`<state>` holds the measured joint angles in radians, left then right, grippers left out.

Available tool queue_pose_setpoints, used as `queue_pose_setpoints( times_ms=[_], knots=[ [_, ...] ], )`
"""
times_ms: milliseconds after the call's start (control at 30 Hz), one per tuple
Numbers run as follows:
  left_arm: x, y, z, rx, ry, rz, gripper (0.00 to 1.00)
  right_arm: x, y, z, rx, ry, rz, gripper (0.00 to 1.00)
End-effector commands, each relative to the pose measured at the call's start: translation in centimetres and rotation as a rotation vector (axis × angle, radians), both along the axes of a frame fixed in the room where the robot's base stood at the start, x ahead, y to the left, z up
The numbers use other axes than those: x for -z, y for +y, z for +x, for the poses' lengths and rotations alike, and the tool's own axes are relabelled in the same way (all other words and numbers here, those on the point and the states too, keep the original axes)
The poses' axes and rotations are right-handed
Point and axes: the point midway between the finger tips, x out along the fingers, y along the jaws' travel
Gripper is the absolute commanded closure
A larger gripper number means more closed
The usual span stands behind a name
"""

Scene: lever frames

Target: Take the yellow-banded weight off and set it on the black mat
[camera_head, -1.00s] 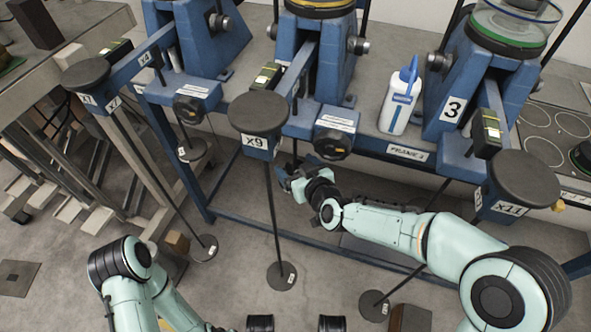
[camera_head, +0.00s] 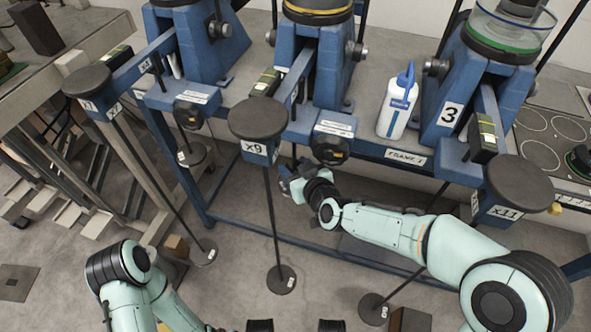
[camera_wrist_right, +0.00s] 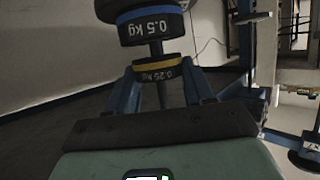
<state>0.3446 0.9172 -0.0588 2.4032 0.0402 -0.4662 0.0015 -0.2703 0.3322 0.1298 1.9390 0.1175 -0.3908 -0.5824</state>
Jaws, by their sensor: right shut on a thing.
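The yellow-banded weight (camera_wrist_right: 157,70), marked 0.25 kg, shows in the right wrist view on a thin rod, near a blue-banded weight (camera_wrist_right: 150,26) marked 0.5 kg. My right gripper (camera_wrist_right: 160,88) is shut on the yellow-banded weight, with a finger at each side of it. In the head view my right gripper (camera_head: 290,184) is under the bench edge, near the x9 hanger, and the weight it holds is hard to make out. A dark mat (camera_head: 536,148) with white circles lies on the bench at the right. My left gripper is out of view.
A white bottle (camera_head: 393,118) with a blue cap stands on the bench. A dark weight (camera_head: 582,160) sits at the mat's right. A blue rail runs below the bench.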

Motion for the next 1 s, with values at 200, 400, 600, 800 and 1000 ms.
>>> queue_pose_setpoints(
  times_ms=[200, 400, 600, 800, 1000],
  knots=[
    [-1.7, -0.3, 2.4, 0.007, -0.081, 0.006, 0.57, -2.4, -0.7, -1.2, 0.001, -0.004, -0.001, 0.78],
    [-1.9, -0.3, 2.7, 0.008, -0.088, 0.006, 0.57, -2.2, -2.9, -5.4, 0.002, -0.003, -0.002, 0.78],
    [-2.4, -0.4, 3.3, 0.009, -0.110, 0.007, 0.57, -2.3, -5.5, -10.6, 0.003, -0.005, -0.001, 0.78],
    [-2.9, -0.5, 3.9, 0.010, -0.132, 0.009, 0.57, -2.2, -7.3, -14.2, 0.002, -0.005, -0.001, 0.78],
    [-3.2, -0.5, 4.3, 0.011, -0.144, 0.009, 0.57, -2.2, -8.1, -15.8, 0.001, -0.004, 0.000, 0.78]
  ],
)
